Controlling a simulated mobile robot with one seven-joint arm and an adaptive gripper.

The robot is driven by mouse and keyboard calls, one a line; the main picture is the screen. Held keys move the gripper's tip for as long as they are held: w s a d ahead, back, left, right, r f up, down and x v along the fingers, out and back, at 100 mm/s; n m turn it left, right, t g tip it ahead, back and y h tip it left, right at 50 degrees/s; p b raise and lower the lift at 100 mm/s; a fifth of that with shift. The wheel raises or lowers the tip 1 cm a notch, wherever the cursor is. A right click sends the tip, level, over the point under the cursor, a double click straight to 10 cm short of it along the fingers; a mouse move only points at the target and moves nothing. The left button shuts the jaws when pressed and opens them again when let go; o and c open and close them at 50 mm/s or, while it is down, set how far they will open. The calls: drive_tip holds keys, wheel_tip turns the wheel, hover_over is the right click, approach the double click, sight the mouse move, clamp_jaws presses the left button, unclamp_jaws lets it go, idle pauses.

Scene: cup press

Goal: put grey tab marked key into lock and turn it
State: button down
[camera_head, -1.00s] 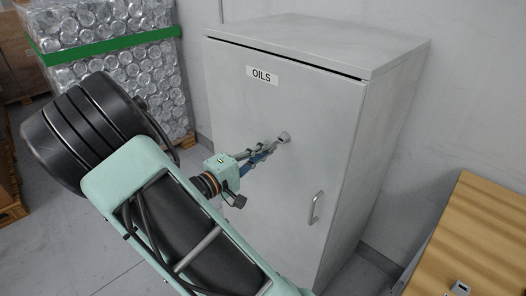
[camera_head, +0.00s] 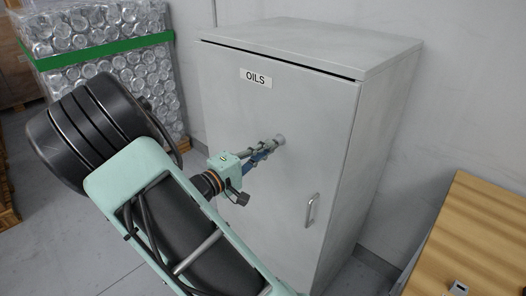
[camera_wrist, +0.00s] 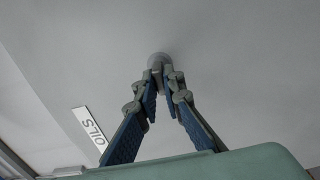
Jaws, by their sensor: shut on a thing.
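The lock (camera_head: 279,139) is a small round grey fitting on the door of the grey cabinet marked OILS. It also shows in the wrist view (camera_wrist: 159,59), just beyond my fingertips. My gripper (camera_head: 271,145) points at the lock, with its fingertips right at it. In the wrist view my gripper (camera_wrist: 157,69) has its two blue and grey fingers closed together at the tips. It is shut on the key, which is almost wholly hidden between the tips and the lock. I cannot tell how deep the key sits or which way it is turned.
The cabinet door (camera_head: 290,100) is closed, with a metal handle (camera_head: 311,209) low on its right. A wooden-topped table (camera_head: 470,235) stands at the right, with a small grey block (camera_head: 459,287) on it. Stacked cans (camera_head: 105,70) stand at the back left.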

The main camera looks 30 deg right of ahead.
drive_tip(key=shift+w+d, duration=0.1)
drive_tip(key=shift+d, duration=0.1)
drive_tip(key=c, duration=2)
unclamp_jaws()
drive_tip(key=v, duration=1.2)
